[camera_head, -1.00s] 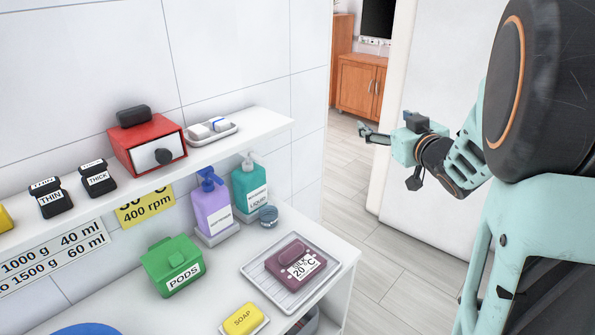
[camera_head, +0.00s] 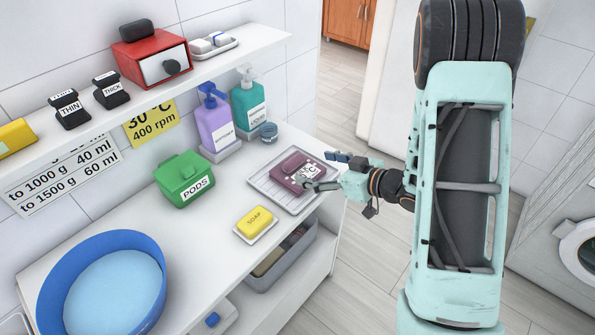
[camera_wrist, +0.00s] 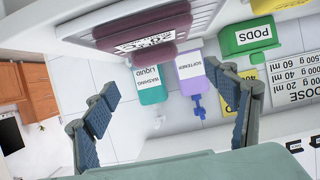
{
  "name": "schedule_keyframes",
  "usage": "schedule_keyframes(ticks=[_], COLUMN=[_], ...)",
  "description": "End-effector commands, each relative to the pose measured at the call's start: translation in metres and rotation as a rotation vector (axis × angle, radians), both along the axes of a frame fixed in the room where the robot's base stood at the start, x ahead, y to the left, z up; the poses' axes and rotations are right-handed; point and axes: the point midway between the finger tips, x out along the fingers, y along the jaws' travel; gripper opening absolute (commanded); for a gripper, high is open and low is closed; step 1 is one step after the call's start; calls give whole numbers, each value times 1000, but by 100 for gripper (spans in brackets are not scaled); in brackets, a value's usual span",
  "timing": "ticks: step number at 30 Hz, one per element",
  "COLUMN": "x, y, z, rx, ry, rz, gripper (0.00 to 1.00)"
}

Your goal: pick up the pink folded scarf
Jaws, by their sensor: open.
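The folded scarf (camera_head: 290,174) looks dark plum-pink and has a white label reading SILK 20°C. It lies on a pale ribbed tray (camera_head: 271,195) near the right end of the white counter. My gripper (camera_head: 327,171) is open and empty at the scarf's right side, and its fingers partly cover the label in the head view.
Yellow soap (camera_head: 255,221), a green pods box (camera_head: 184,179), a purple softener bottle (camera_head: 214,122) and a teal bottle (camera_head: 247,98) stand around the tray. A blue basin (camera_head: 105,285) is at front left. A shelf (camera_head: 215,60) overhangs the back. A grey bin (camera_head: 283,254) sits below.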

Motion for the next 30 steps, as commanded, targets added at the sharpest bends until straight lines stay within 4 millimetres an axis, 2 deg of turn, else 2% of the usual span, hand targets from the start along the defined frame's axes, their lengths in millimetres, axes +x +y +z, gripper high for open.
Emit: schedule_keyframes(ticks=[6, 15, 24, 30], x=[11, 39, 42, 42], y=[11, 35, 38, 38], z=[-6, -21, -23, -23], rx=[-1, -2, -1, -1], ry=[2, 1, 1, 1], rz=[1, -1, -2, -2], gripper=[79, 79, 79, 58])
